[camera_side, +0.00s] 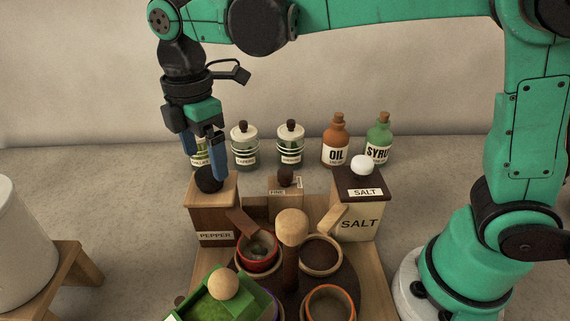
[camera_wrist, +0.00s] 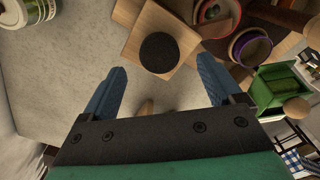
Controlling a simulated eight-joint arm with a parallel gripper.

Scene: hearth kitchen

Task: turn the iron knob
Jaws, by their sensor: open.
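The iron knob (camera_side: 208,180) is a round black knob on the wooden lid of the box labelled PEPPER (camera_side: 213,218), at left centre of the side view. In the wrist view the knob (camera_wrist: 159,52) sits on its square wooden lid (camera_wrist: 140,30), centred between the lines of my two fingers and just past their tips. My gripper (camera_side: 206,168) points down over the box with blue fingers apart and nothing between them; it also shows in the wrist view (camera_wrist: 162,66). In the side view one fingertip overlaps the knob's right edge. I cannot tell whether it touches.
A SALT box (camera_side: 361,222) with a white knob stands to the right. Jars and bottles, such as the OIL bottle (camera_side: 336,140), line the back. A round carousel with pots, such as the red-rimmed pot (camera_side: 258,263), and a green box (camera_side: 215,308) are in front.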

